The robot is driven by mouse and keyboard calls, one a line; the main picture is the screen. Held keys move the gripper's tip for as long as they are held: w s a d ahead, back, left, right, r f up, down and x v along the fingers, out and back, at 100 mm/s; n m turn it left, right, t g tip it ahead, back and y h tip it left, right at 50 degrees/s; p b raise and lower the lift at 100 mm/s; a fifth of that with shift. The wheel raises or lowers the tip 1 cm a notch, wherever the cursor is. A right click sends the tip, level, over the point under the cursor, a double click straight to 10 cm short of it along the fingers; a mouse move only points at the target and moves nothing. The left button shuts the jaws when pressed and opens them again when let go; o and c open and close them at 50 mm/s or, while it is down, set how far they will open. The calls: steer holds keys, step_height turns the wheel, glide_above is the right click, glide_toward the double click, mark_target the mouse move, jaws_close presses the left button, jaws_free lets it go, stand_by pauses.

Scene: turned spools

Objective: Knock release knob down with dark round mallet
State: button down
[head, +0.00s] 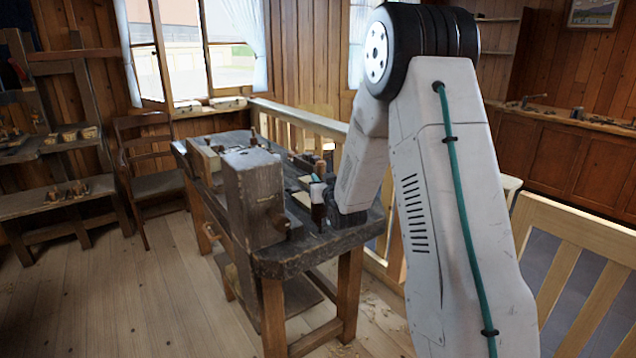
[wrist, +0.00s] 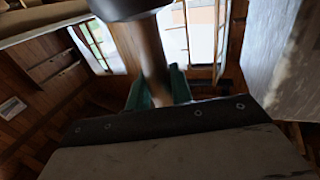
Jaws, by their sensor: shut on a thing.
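In the wrist view, my gripper (wrist: 157,92) has its teal fingers shut on the brown wooden handle of the mallet (wrist: 138,45). The mallet's dark round head (wrist: 130,8) is at the top edge and partly cut off. In the head view my gripper is beside my arm at the right part of the workbench, small and partly hidden. I cannot tell which one is the release knob.
The grey wooden block (head: 252,190) stands on the dark workbench (head: 300,258), left of my gripper; a grey surface (wrist: 290,70) is close at right in the wrist view. Small items lie on the bench. A chair (head: 150,185) and railing (head: 570,240) stand nearby; the left floor is clear.

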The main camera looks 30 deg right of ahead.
steer(key=shift+r, duration=1.4)
steer(key=shift+f, duration=0.15)
steer(key=shift+f, duration=1.95)
steer(key=shift+r, duration=1.75)
